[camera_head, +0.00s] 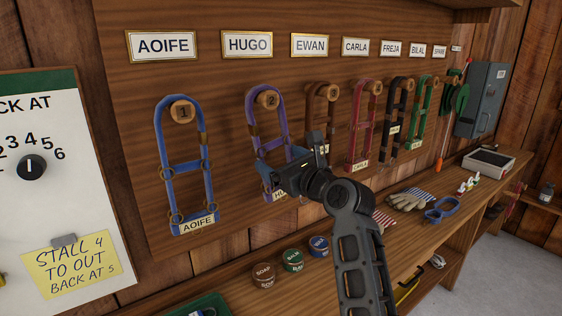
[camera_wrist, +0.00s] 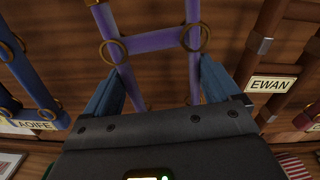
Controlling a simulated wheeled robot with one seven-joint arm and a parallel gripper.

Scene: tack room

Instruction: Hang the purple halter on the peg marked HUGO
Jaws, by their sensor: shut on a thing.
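The purple halter (camera_head: 252,112) is on the board under the HUGO sign (camera_head: 247,44), its top loop around the wooden peg numbered 2 (camera_head: 267,100). My gripper (camera_head: 275,175) is shut on the lower part of the halter, in front of the board. A name tag starting with HU shows partly below the jaws. In the wrist view the halter's purple crossbar (camera_wrist: 152,41) and brass rings lie just beyond my two fingers, and its lower straps run down between them. The lower end is hidden by my gripper.
A blue halter (camera_head: 187,167) hangs left under AOIFE; a brown halter (camera_head: 324,104) hangs close right under EWAN. Red, black and green halters hang further right. The bench below holds tins (camera_head: 292,259), gloves (camera_head: 408,199) and a blue item (camera_head: 442,210).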

